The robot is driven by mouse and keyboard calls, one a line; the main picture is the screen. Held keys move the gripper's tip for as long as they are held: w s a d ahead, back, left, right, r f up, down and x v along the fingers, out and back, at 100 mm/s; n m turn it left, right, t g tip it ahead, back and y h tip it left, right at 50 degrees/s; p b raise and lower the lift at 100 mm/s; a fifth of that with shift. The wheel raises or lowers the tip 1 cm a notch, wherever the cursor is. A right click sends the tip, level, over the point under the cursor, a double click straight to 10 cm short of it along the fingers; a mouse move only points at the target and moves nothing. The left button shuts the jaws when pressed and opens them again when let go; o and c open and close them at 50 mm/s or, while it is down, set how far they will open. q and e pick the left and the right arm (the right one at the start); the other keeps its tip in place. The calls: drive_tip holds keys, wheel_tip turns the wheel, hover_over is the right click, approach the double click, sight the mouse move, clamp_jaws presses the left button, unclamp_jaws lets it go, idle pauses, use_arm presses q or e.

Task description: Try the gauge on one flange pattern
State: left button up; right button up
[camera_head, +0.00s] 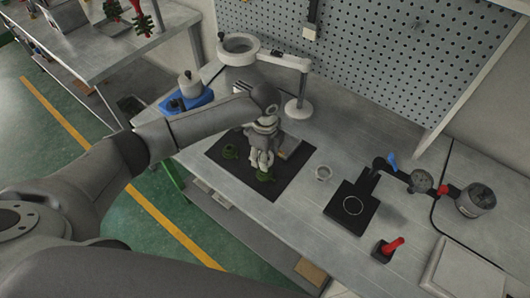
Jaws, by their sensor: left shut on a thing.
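My left gripper (261,166) points down over a black mat (268,188) on the workbench. It is shut on a small green flange pattern (265,176), whose lower part shows below the fingers. I cannot tell whether the pattern touches the mat. Another green flange pattern (230,152) lies on the mat to the left of the gripper. A small pale ring (323,173), possibly the gauge, sits on the bench to the right of the mat. My right gripper is not in view.
A black plate with a ring mark (340,211) and a red-handled item (387,249) stand to the right. Bare bench lies between mat and plate.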

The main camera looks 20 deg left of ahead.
use_arm(q)
drive_tip(key=shift+f+b, duration=1.05)
drive_tip(key=shift+f, duration=1.45)
drive_tip(key=shift+p, duration=0.95)
drive_tip(key=shift+f+b, duration=0.4)
drive_tip(key=shift+f, duration=0.3)
idle(1.0)
drive_tip(key=shift+s+p, duration=0.15)
drive_tip(key=shift+p, duration=0.15)
idle(1.9)
